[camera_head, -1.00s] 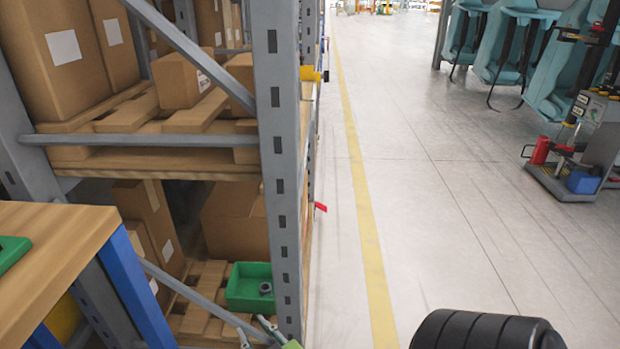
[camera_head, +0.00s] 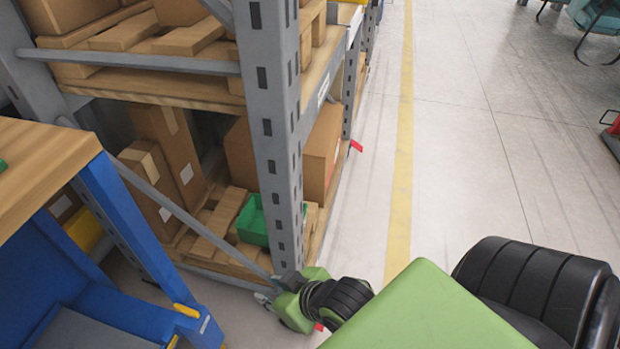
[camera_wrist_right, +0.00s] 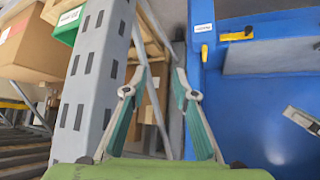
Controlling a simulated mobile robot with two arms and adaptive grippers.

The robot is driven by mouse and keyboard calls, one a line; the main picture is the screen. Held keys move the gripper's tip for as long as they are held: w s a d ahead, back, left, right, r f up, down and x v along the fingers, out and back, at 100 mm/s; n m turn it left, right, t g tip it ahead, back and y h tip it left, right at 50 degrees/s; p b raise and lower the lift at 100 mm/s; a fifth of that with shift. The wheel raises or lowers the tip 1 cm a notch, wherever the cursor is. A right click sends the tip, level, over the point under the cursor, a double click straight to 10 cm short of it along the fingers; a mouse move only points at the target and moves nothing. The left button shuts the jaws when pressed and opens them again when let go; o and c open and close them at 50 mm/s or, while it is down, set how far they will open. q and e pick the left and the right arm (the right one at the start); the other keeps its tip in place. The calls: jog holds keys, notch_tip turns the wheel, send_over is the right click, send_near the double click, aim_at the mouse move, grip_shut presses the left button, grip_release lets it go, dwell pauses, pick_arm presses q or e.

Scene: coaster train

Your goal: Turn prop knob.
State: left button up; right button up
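Nothing in view can be surely picked out as the prop knob. A blue unit (camera_head: 95,305) stands at the lower left with a yellow handle-like part (camera_head: 187,311) on its edge. In the right wrist view, its blue panel carries a yellow bar (camera_wrist_right: 238,35) and a small yellow tab (camera_wrist_right: 204,53). My right gripper (camera_head: 263,298) is low beside the foot of the grey rack post (camera_head: 275,150). In the right wrist view its fingers (camera_wrist_right: 159,78) are spread and empty, between the post and the blue panel, apart from the yellow parts. My left gripper is not seen.
A green bin (camera_head: 252,222) sits on the low pallet behind the post, near cardboard boxes (camera_head: 160,150). A wooden-topped table (camera_head: 40,165) is at left. A red tab (camera_head: 356,146) sticks out from the rack.

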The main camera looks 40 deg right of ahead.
jog(key=s, duration=0.1)
jog(key=s+d+f+g, duration=0.1)
jog(key=s, duration=0.1)
jog(key=s+f+g, duration=0.1)
jog(key=shift+s+d+f+h+p, duration=0.2)
jog(key=shift+s+f+h+p, duration=0.1)
jog(key=shift+p, duration=0.1)
